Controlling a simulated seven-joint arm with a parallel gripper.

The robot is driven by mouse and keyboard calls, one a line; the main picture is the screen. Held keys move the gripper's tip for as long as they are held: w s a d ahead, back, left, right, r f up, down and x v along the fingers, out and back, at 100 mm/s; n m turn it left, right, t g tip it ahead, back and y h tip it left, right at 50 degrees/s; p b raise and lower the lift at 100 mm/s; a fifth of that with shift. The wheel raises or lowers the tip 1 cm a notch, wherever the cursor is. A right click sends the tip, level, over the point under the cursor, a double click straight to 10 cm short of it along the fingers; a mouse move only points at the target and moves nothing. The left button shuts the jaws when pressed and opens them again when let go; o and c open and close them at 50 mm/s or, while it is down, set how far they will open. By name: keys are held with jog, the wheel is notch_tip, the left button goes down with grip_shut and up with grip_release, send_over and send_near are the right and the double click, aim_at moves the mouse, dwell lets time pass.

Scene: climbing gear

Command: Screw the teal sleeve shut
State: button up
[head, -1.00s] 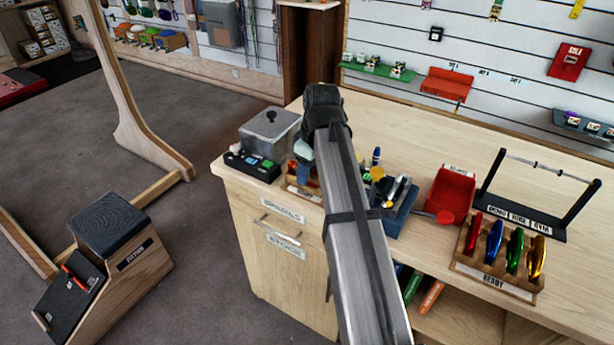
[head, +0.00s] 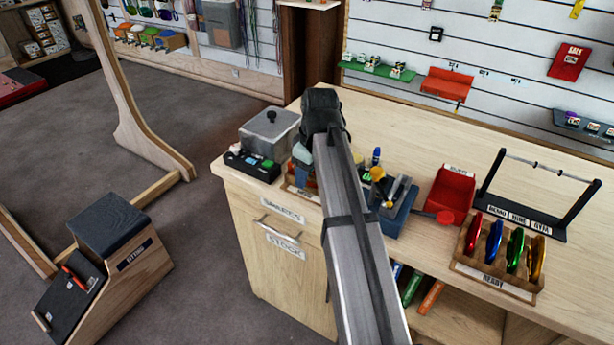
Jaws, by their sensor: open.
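My arm reaches from the bottom edge over the counter, and its dark wrist hangs near the counter's left part. My gripper (head: 302,155) is mostly hidden below the wrist; only a pale part shows at its left side, above a small wooden tray (head: 300,188). It is open, but its fingertips cannot be made out. I cannot pick out a teal sleeve; the arm covers part of the counter. Red, blue, green and gold carabiners (head: 494,246) stand in a wooden rack (head: 492,284) labelled READY at the right.
A grey lidded box (head: 270,132) and a black tray (head: 252,165) stand left of the wrist. A blue holder with tools (head: 400,212), a red bin (head: 450,192) and a black stand with a bar (head: 523,220) stand to the right. The counter behind is clear.

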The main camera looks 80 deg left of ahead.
jog(key=shift+s+d, duration=0.15)
jog(key=shift+d, duration=0.05)
jog(key=shift+r, duration=1.4)
dwell(0.3)
jog(key=shift+w+a, duration=0.45)
jog(key=shift+f, duration=0.15)
jog(key=shift+f, duration=1.3)
